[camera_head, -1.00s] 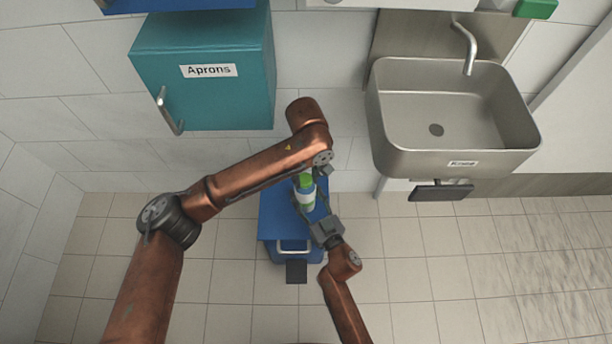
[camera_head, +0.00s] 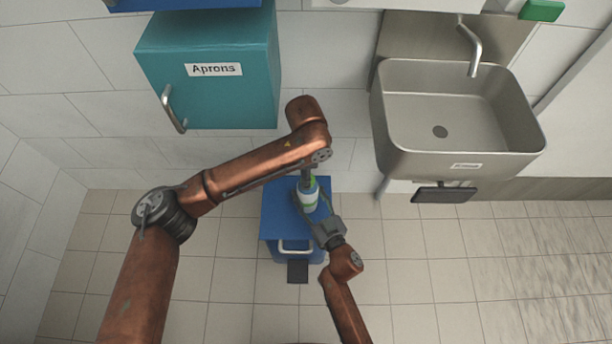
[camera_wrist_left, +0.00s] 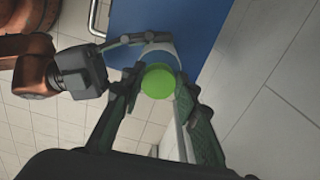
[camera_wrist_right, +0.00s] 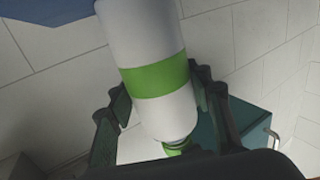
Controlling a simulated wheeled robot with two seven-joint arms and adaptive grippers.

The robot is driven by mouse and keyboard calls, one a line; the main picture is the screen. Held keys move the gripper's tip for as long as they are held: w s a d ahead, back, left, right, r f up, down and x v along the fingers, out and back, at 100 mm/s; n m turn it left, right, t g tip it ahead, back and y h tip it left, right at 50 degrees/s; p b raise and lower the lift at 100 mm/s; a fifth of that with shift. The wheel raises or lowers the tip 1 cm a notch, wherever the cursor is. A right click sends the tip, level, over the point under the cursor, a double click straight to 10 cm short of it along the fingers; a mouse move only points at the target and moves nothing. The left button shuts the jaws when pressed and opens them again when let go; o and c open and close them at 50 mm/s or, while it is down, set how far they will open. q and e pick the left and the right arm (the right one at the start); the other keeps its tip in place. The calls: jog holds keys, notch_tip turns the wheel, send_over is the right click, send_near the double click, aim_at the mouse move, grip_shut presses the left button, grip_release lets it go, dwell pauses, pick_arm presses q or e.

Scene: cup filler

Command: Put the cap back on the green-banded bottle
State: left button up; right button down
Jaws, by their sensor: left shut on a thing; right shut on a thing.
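The white bottle (camera_head: 308,198) with its green band (camera_wrist_right: 158,78) is held above the blue surface by my right gripper (camera_head: 312,206). The right fingers are around the bottle's body, below its neck in the head view. My left gripper (camera_head: 308,180) is directly over the bottle top and shut on the green cap (camera_wrist_left: 158,82). In the left wrist view the cap is between the fingertips, in line with the bottle. In the right wrist view green shows at the bottle's neck (camera_wrist_right: 177,146). The cap's seating on the neck is hidden.
A blue bin (camera_head: 278,212) with a pale handle stands below the bottle. A teal cabinet (camera_head: 208,95) labelled Aprons is on the wall to the left, and a steel sink (camera_head: 455,110) is to the right. The tiled floor (camera_head: 470,270) is clear at the right.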

pick_arm(q)
jog(key=m, duration=0.5)
jog(key=shift+w, duration=0.2)
jog(key=o, duration=0.7)
jog(key=shift+r, duration=2.3)
jog(key=shift+c, duration=0.2)
